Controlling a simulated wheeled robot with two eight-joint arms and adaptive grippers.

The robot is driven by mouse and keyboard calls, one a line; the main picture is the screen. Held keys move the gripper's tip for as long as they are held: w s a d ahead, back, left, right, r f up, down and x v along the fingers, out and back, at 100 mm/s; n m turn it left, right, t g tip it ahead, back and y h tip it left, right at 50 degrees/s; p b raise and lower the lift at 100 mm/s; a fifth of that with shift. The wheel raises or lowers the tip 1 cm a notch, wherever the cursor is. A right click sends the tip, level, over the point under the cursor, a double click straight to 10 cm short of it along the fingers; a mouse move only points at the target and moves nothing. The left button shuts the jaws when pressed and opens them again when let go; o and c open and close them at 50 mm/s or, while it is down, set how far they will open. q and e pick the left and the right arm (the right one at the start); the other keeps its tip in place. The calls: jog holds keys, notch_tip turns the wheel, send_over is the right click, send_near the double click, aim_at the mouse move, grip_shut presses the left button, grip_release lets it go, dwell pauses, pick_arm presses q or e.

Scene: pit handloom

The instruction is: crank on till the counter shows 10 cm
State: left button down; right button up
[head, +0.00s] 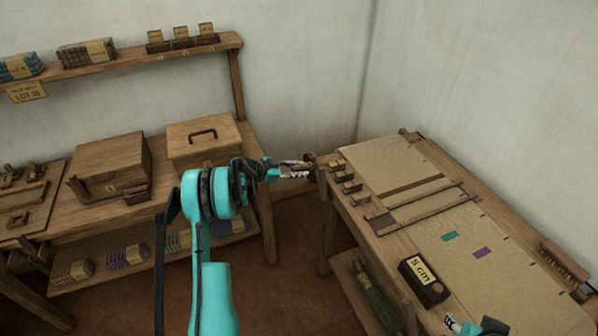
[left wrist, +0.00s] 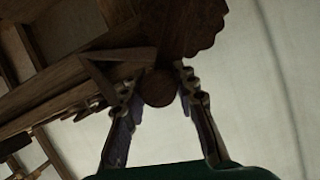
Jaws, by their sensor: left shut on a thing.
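The counter (head: 421,270) is a dark block on the front left part of the loom table, with a pale label that reads 5 cm. The wooden crank (head: 322,181) is at the table's left end. My left gripper (head: 307,170) reaches it from the left and is shut on its handle. In the left wrist view the round end of the crank handle (left wrist: 158,89) sits between the two fingers; a scalloped dark wooden part is above it. My right gripper (head: 462,325) shows only in part at the bottom edge; its fingers are unclear.
The loom table (head: 384,247) carries pale cloth (head: 505,265) with a teal and a purple patch. Small wooden blocks (head: 347,176) line its left edge. A wooden chest (head: 202,143) and a box (head: 110,167) stand on the bench at left. Floor shows between bench and table.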

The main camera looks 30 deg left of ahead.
pick_arm(q)
jog(key=c, duration=1.2)
grip_release()
jog(key=v, duration=1.2)
